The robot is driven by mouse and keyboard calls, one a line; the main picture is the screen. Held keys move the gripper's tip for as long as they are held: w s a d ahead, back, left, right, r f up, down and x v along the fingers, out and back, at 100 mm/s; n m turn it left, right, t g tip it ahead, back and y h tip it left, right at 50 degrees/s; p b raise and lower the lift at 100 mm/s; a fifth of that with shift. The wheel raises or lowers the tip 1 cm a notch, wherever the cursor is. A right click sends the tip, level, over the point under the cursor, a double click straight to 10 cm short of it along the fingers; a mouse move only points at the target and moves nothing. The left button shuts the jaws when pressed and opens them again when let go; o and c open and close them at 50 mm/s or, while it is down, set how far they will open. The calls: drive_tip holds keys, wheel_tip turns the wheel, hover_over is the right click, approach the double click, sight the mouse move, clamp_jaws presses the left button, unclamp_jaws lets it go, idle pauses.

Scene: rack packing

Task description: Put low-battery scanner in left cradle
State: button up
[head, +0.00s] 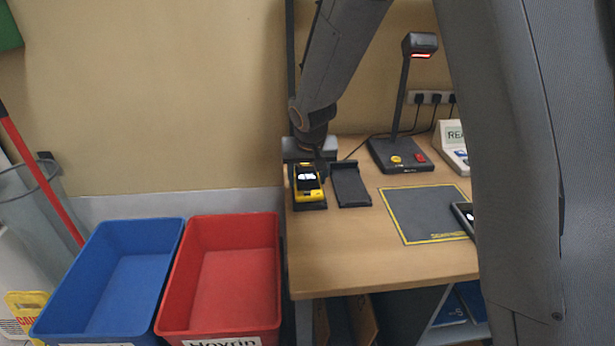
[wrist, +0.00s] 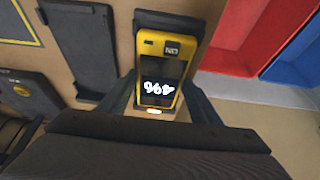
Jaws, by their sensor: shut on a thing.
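The yellow scanner (head: 308,180) with a dark screen sits in or just on the left cradle (head: 313,206) at the table's left edge. In the wrist view the scanner (wrist: 160,62) shows a white percent reading, upside down and seemingly 4%, between the fingers of my gripper (wrist: 157,100). My gripper is shut on the scanner; its fingertips are partly hidden in the head view. The black cradle back shows behind the scanner in the wrist view (wrist: 197,27). Whether the scanner is fully seated I cannot tell. The right cradle (head: 351,185) is empty.
A dark mat (head: 425,214) with a yellow border lies on the table (head: 385,270), with a dark device (head: 462,216) at its right edge. A lamp-like stand scanner (head: 400,155) stands behind. Red (head: 220,275) and blue (head: 115,275) bins are left of the table.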

drive_tip(key=shift+f, duration=0.15)
drive_tip(key=o, duration=1.2)
drive_tip(key=shift+r, duration=0.3)
drive_tip(key=b+v, duration=0.2)
drive_tip(key=v, duration=1)
drive_tip(key=s+d+f+g, duration=0.1)
drive_tip(key=s+d+f, duration=0.2)
drive_tip(key=s, duration=0.4)
drive_tip(key=s+d+f+g, duration=0.1)
drive_tip(key=s+d+f, duration=0.3)
drive_tip(key=s, duration=0.3)
drive_tip(key=s+d+f+g, duration=0.2)
drive_tip(key=s+d+f, duration=0.2)
drive_tip(key=s+d, duration=0.2)
drive_tip(key=shift+s+f, duration=0.15)
drive_tip(key=shift+s, duration=0.9)
